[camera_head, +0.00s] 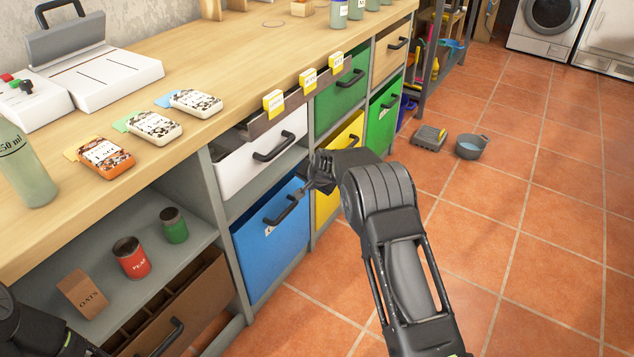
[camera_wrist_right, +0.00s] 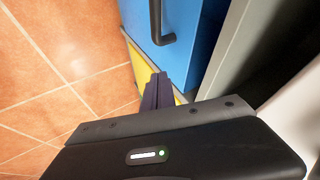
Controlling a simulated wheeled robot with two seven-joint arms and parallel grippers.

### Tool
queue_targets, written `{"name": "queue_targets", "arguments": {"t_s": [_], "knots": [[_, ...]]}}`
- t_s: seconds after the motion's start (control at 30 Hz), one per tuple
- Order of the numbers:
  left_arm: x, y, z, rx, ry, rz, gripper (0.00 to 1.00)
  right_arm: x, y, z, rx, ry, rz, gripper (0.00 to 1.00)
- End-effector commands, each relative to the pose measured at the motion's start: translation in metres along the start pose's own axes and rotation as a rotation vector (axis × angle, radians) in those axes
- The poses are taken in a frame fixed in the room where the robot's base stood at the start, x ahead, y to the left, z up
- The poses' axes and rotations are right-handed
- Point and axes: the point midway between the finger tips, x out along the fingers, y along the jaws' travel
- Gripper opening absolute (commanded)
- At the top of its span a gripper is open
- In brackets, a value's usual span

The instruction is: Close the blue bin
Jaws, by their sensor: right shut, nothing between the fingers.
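The blue bin (camera_head: 268,245) sits low in the bench, below a white drawer and left of a yellow bin. It has a black bar handle (camera_head: 281,208) on its front. I cannot tell exactly how far its front stands out from the frame. My right gripper (camera_head: 303,191) is at the upper right of the bin's front, near the handle's right end. In the right wrist view, my right gripper (camera_wrist_right: 157,88) is shut and empty, with the blue bin (camera_wrist_right: 197,35) and its handle (camera_wrist_right: 158,25) beyond the fingers. Only part of my left arm shows at the lower left; its gripper is hidden.
The white drawer (camera_head: 262,160) above stands pulled out. The yellow bin (camera_head: 338,165) and green bins (camera_head: 383,112) are further right. A brown crate (camera_head: 190,310) is at the lower left.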

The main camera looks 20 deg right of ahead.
Motion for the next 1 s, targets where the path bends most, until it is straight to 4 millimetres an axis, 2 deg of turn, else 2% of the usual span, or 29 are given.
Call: {"name": "queue_targets", "arguments": {"t_s": [0.03,0.2,0.37,0.5,1.0], "knots": [[-0.005,0.002,-0.001,0.000,0.001,0.000,0.38,-0.015,-0.002,-0.001,0.000,-0.003,0.000,0.00],[-0.012,0.004,-0.001,0.001,0.001,0.000,0.38,-0.050,-0.001,0.000,0.001,-0.003,0.001,0.00],[-0.014,0.005,0.000,0.001,0.001,0.000,0.38,-0.069,0.000,0.001,0.000,-0.002,0.002,0.00],[-0.015,0.005,0.000,0.001,0.000,0.000,0.38,-0.074,0.001,0.002,0.000,-0.003,0.002,0.00],[-0.015,0.005,0.000,0.001,0.000,0.000,0.38,-0.073,0.000,0.001,-0.013,0.000,0.001,0.00]]}}
